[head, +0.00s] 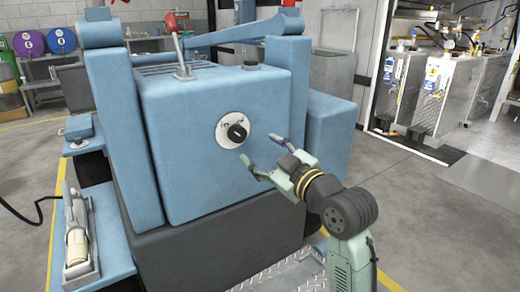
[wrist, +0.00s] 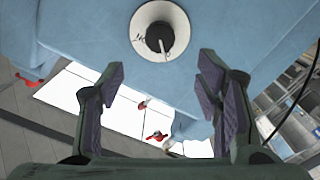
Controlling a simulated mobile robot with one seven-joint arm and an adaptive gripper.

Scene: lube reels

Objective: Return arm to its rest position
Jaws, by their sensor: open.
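My gripper (head: 264,160) is open and empty in the head view, in front of the blue machine (head: 190,185). Its fingertips are just to the lower right of a black rotary knob (head: 238,132) on a round white dial plate (head: 224,140). In the wrist view my gripper (wrist: 160,88) shows two spread fingers with nothing between them. The knob (wrist: 160,38) shows there beyond the fingertips, apart from them. My arm comes in from the lower right of the head view and is bent at the wrist.
A side ledge (head: 100,245) holds a cylindrical part at left. Metal cabinets (head: 450,90) stand at the back right. The floor (head: 430,215) right of my arm is clear.

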